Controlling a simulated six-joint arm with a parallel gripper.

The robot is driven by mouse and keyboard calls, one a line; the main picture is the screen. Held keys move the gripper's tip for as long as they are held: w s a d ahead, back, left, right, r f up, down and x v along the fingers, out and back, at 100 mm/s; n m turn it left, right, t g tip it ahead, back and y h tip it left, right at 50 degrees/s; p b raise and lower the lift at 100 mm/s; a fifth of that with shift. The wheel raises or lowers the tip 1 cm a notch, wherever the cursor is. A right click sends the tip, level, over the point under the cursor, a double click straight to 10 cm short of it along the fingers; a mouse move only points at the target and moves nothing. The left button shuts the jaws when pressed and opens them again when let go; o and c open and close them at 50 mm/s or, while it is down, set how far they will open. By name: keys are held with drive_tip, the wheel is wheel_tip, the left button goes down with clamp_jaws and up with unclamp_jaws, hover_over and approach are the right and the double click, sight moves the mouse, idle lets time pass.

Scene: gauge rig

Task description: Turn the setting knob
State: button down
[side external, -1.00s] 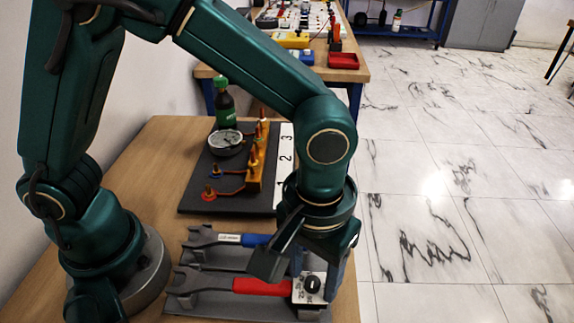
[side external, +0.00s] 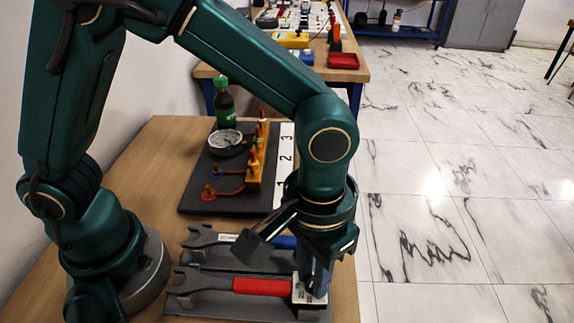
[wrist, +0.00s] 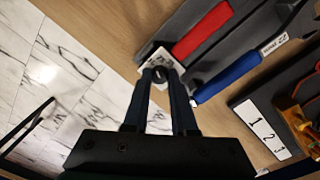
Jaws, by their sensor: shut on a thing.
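The setting knob (wrist: 160,74) is a small dark knob on a white-faced block (wrist: 147,55) at the end of the red-handled wrench (wrist: 203,31). In the side view the block (side external: 299,294) shows at the right end of the red-handled wrench (side external: 260,286), and the knob is hidden by my fingers. My gripper (wrist: 162,71) points down at the block and is shut on the knob, with one finger on each side of it. In the side view my gripper (side external: 314,290) stands directly over the block.
A blue-handled wrench (side external: 225,239) lies parallel, just behind. Open floor lies to the right.

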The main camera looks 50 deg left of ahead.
drive_tip(key=m, duration=1.2)
drive_tip(key=shift+m, duration=0.4)
idle(0.3)
drive_tip(key=c, duration=0.7)
unclamp_jaws()
drive_tip(key=shift+r, duration=0.1)
drive_tip(key=shift+w+r, duration=0.1)
drive_tip(key=shift+r, duration=2.35)
